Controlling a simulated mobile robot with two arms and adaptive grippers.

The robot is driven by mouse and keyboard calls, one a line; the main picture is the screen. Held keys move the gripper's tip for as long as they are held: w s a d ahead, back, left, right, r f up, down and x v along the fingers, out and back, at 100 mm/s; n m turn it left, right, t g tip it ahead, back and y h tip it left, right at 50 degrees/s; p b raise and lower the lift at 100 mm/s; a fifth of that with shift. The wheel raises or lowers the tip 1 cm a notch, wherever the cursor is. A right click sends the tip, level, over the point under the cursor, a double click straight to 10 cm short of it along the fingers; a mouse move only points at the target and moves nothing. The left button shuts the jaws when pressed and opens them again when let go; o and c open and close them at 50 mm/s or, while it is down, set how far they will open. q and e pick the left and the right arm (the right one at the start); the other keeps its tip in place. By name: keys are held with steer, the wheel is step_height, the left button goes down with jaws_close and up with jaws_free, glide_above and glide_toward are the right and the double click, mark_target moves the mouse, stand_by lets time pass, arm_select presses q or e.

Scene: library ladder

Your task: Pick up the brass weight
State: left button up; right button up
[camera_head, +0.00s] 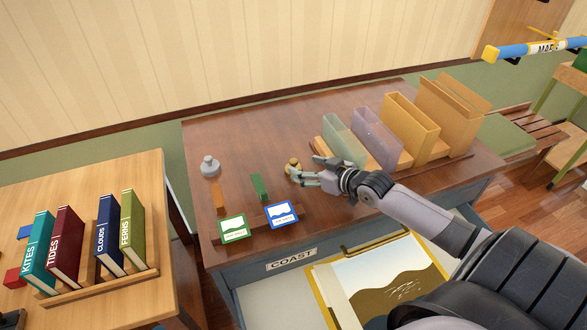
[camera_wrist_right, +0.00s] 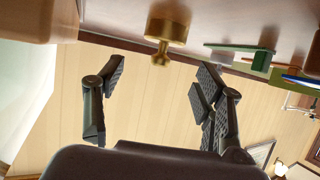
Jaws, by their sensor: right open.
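The brass weight (camera_head: 293,164) stands upright on the dark brown desk, just beyond the fingertips of my right gripper (camera_head: 304,175) in the head view. In the right wrist view the brass weight (camera_wrist_right: 165,29) shows upside down at the top, with its wide base against the desk top and its narrow knob towards me. My right gripper (camera_wrist_right: 155,100) is open and empty there. The weight lies between the lines of its two fingers, ahead of the tips, with a gap left. My left gripper is not in view.
Upright folders (camera_head: 378,139) stand to the right. An open drawer (camera_head: 262,303) juts out in front. Books (camera_head: 65,245) stand on the left table.

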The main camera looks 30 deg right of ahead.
mark_target(296, 163)
steer(key=shift+r+p+x, duration=0.15)
steer(key=shift+p+x, duration=0.15)
steer(key=shift+x, duration=1.25)
steer(key=shift+r+p+x, duration=0.15)
steer(key=shift+p+x, duration=0.1)
steer(key=shift+x, duration=1.3)
steer(key=shift+w, duration=0.1)
jaws_close()
